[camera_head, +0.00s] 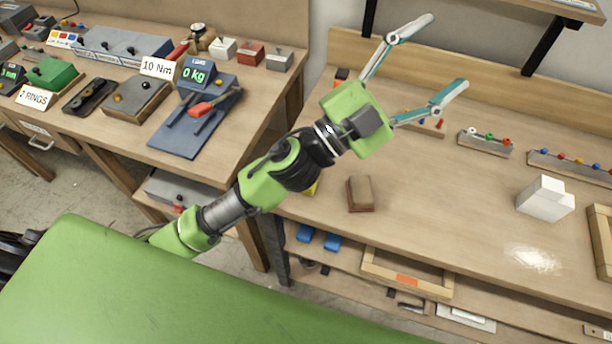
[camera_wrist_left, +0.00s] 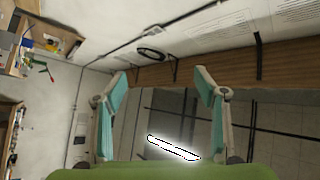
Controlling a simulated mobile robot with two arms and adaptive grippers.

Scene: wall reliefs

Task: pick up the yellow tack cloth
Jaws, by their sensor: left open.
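A small patch of yellow (camera_head: 313,187), which may be the yellow tack cloth, shows at the front left of the right workbench. My left forearm hides most of it, so I cannot tell its full shape. My left gripper (camera_head: 443,54) is open and empty, above the back of this bench, well beyond the yellow patch. In the left wrist view its two teal-lined fingers (camera_wrist_left: 160,78) stand wide apart with nothing between them. That view faces walls and a shelf edge, and no cloth shows there. My right gripper is not in view.
A brown-and-red block (camera_head: 361,194) lies on the right workbench (camera_head: 440,215). A white block (camera_head: 545,198) and white powder (camera_head: 533,259) are farther right. Peg racks (camera_head: 485,142) line the back, below a shelf (camera_head: 560,8). The bench middle is clear. A tool-covered bench (camera_head: 255,110) stands left.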

